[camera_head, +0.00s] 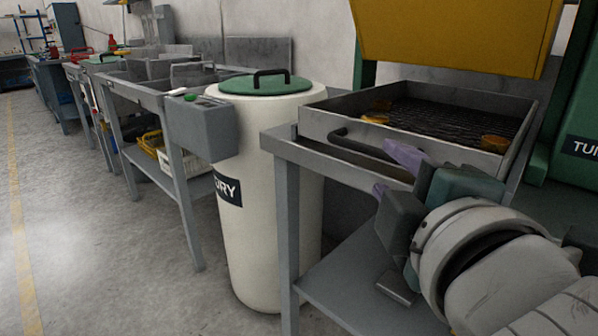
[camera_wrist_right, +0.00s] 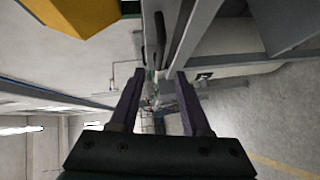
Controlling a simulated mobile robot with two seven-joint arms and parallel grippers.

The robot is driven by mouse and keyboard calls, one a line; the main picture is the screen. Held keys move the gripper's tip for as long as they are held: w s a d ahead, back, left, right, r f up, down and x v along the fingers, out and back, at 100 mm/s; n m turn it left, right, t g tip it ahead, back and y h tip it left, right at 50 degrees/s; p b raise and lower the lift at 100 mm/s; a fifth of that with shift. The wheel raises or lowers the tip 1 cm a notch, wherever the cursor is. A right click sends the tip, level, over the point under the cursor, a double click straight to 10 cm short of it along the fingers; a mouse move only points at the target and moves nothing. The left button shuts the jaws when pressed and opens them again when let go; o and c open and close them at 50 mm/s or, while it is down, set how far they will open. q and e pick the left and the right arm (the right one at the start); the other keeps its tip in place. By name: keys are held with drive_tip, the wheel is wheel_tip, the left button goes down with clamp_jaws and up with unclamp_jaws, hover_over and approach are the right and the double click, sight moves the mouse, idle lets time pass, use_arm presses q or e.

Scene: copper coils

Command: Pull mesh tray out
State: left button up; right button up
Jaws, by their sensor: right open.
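The mesh tray (camera_head: 318,122) is a grey metal tray with a dark mesh floor, on a grey metal stand at the right of the head view. A dark bar handle (camera_head: 352,145) is on its front wall. Several copper-coloured pieces (camera_head: 495,143) lie in it. My right gripper (camera_head: 391,170) is open, with purple fingers in front of the tray's front wall, near the handle's right end. In the wrist view the open fingers (camera_wrist_right: 160,73) have nothing between their tips, and a dark bar, probably the handle, shows beyond them. My left gripper is not in view.
A yellow hood (camera_head: 455,35) hangs above the tray, with green machine parts beside it. A white drum (camera_head: 265,190) with a green lid (camera_head: 265,86) stands left of the stand. A grey bench (camera_head: 150,95) is further left. Open floor (camera_head: 100,250) lies at the lower left.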

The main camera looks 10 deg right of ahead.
sight(369, 152)
drive_tip(key=w, duration=0.3)
drive_tip(key=w+f+b, duration=0.1)
drive_tip(key=w, duration=0.2)
drive_tip(key=w+d+b, duration=0.1)
drive_tip(key=w, duration=0.2)
drive_tip(key=shift+w+f, duration=0.15)
drive_tip(key=shift+w, duration=0.25)
clamp_jaws()
idle(1.0)
